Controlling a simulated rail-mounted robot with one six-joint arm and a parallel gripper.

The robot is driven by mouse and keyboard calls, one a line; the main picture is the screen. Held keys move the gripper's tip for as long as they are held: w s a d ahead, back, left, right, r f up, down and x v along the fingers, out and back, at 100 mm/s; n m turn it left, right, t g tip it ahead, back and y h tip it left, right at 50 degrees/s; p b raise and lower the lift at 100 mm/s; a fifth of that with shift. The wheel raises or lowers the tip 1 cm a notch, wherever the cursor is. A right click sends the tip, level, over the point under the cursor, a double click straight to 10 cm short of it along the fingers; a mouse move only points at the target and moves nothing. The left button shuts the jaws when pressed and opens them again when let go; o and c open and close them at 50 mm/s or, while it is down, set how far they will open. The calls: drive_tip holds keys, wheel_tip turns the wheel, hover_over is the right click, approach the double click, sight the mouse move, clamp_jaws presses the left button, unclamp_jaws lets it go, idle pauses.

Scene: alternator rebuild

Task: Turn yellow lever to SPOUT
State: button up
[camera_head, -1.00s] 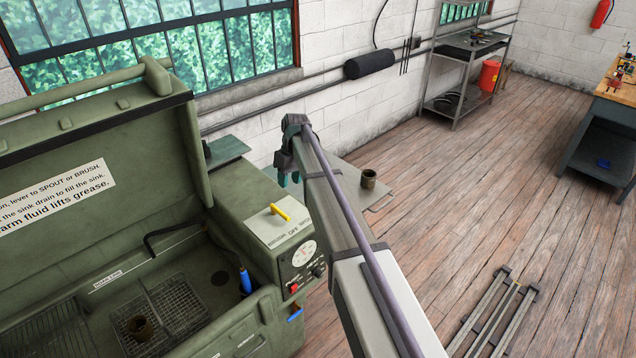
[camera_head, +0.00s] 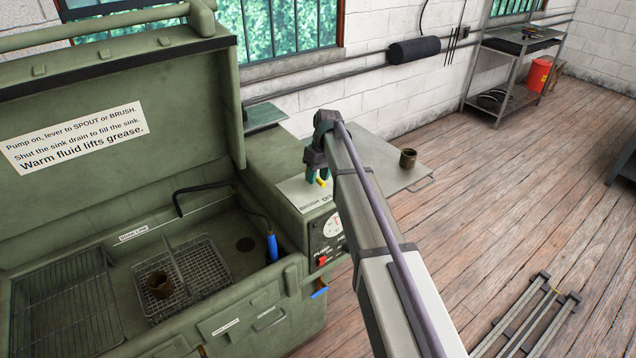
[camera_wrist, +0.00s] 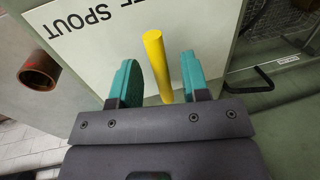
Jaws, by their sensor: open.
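The yellow lever (camera_wrist: 156,60) stands up from a pale label plate (camera_wrist: 85,55) on the green parts washer. In the wrist view it lies between the two green fingers of my gripper (camera_wrist: 160,72), which is open, with a gap on each side. The word SPOUT shows upside down to the lever's left. In the head view, my gripper (camera_head: 318,176) is over the plate, and only a small end of the lever (camera_head: 323,183) shows beneath it. Part of the plate's lettering, including SPOUT, is hidden there by my arm.
The washer's open lid (camera_head: 110,130) rises at the left, above a sink with wire baskets (camera_head: 205,265) and a blue-handled brush (camera_head: 272,246). A gauge and red switch (camera_head: 322,260) are on the panel below the plate. A brown cup (camera_head: 408,158) stands on a side shelf.

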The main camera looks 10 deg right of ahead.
drive_tip(key=shift+c, duration=0.4)
clamp_jaws()
